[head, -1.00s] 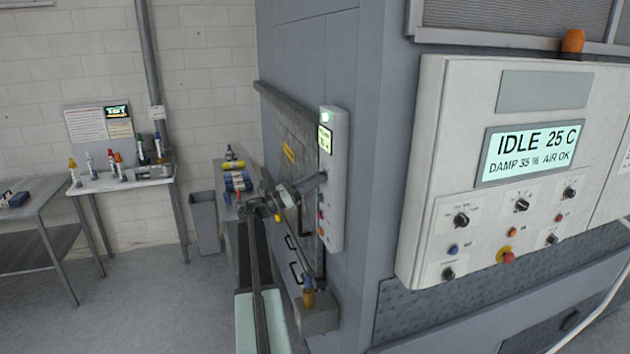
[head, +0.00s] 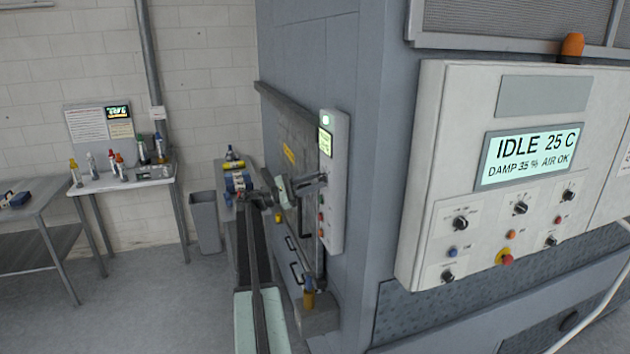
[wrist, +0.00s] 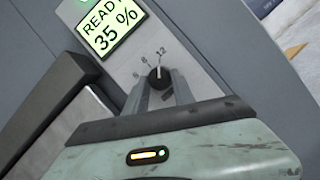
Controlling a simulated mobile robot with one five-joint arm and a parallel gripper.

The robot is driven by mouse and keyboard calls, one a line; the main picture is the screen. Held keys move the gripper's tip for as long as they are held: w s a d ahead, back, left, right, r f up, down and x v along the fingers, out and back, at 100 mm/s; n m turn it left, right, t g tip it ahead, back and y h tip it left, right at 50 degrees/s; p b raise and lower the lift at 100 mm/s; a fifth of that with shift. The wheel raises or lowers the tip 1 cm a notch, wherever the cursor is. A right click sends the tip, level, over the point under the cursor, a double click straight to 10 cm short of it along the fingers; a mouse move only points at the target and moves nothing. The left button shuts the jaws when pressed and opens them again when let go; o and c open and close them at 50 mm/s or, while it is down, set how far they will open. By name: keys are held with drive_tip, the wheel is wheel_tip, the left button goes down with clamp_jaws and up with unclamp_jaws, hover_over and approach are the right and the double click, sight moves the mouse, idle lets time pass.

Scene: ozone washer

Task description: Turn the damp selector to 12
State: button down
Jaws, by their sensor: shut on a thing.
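The damp selector (wrist: 158,77) is a small dark knob with a pale pointer mark, on the narrow grey panel in the wrist view. Printed numbers sit around its upper left, with 12 the rightmost. The mark points up, roughly toward 12; exact alignment is hard to tell. My gripper (wrist: 161,91) is shut on the selector, one finger on each side, hiding its lower part. In the head view my gripper (head: 322,179) reaches the narrow panel (head: 331,215) from the left, and the knob is hidden. The panel display (wrist: 108,28) reads READY 35 %.
A large control box (head: 520,85) on the right has similar knobs and a screen reading IDLE 25 C, DAMP 35 %, AIR OK. A closed door with handles (head: 294,272) is left of the narrow panel. A grey bin (head: 204,222) and bottle table (head: 120,181) stand further left, with clear floor before them.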

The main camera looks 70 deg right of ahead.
drive_tip(key=shift+m, duration=0.3)
drive_tip(key=c, duration=1.1)
unclamp_jaws()
drive_tip(key=shift+o, duration=0.2)
drive_tip(key=b+v, duration=0.2)
drive_tip(key=v, duration=0.5)
drive_tip(key=shift+w, duration=0.4)
drive_tip(key=shift+a+f, duration=0.1)
drive_tip(key=shift+f, duration=0.05)
